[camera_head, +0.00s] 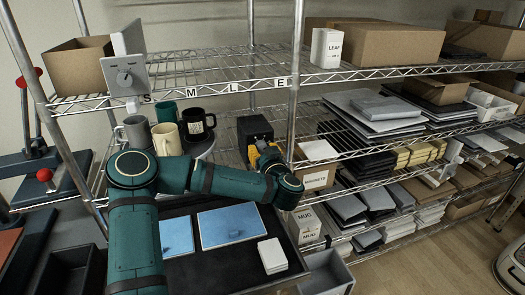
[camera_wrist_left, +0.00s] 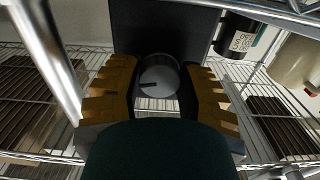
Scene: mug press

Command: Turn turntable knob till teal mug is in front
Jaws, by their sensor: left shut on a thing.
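The teal mug (camera_head: 166,110) stands at the back of the turntable (camera_head: 206,146) on the middle shelf. The cream mug (camera_head: 167,140) is at the front, the grey mug (camera_head: 134,132) at the left and the black mug (camera_head: 197,124) at the right. My left gripper (camera_head: 261,152) is at a black box (camera_head: 254,127) right of the turntable. In the left wrist view its yellow fingers (camera_wrist_left: 160,88) are on both sides of a round grey knob (camera_wrist_left: 158,74) with a dark pointer mark, shut on it. The black mug also shows there (camera_wrist_left: 240,38). My right gripper is not in view.
A grey panel with a dial (camera_head: 125,76) stands on the upper shelf's left end, above the mugs. Wire shelf edges and a post (camera_head: 297,75) are close to my left arm. Blue sheets (camera_head: 232,225) and a white block (camera_head: 272,255) lie on the dark surface below.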

